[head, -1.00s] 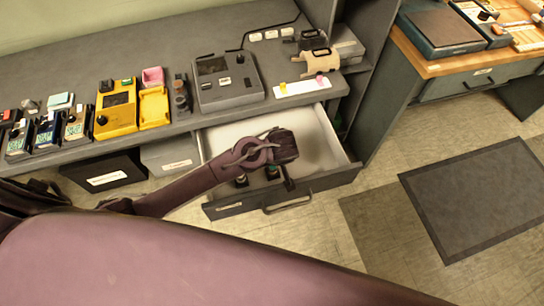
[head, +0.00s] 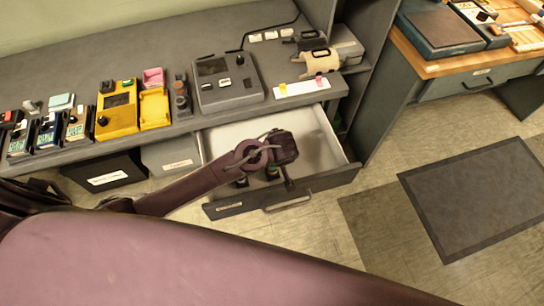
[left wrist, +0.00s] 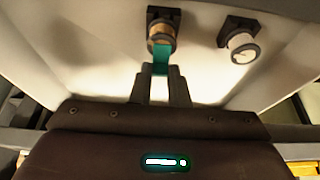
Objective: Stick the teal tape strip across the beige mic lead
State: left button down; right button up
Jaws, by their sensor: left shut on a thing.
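In the left wrist view, my left gripper (left wrist: 160,76) is shut on the end of a teal tape strip (left wrist: 161,58). The strip hangs from a tan roll (left wrist: 161,34) on a dark holder at the drawer wall. In the head view, my left gripper (head: 288,183) is low in the open drawer, and the arm hides part of the drawer. A beige piece (head: 318,64) lies at the right end of the bench, behind a white strip with yellow and pink tabs. I cannot tell if it is the mic lead. My right gripper is not in view.
A second roll (left wrist: 241,42) hangs beside the first. The open drawer (head: 318,143) juts out below the bench. A grey device (head: 226,85) and a yellow device (head: 116,108) stand on the bench. The floor at right, with a dark mat (head: 478,195), is clear.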

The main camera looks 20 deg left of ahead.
pick_arm(q)
jog(key=shift+f+b, duration=0.4)
jog(key=shift+f, duration=0.2)
dwell(0.9)
dwell(0.3)
jog(key=c, duration=1.3)
grip_release()
jog(key=v, duration=0.7)
jog(key=shift+s+d+r, duration=0.1)
jog(key=shift+r, duration=0.3)
jog(key=shift+c, duration=0.3)
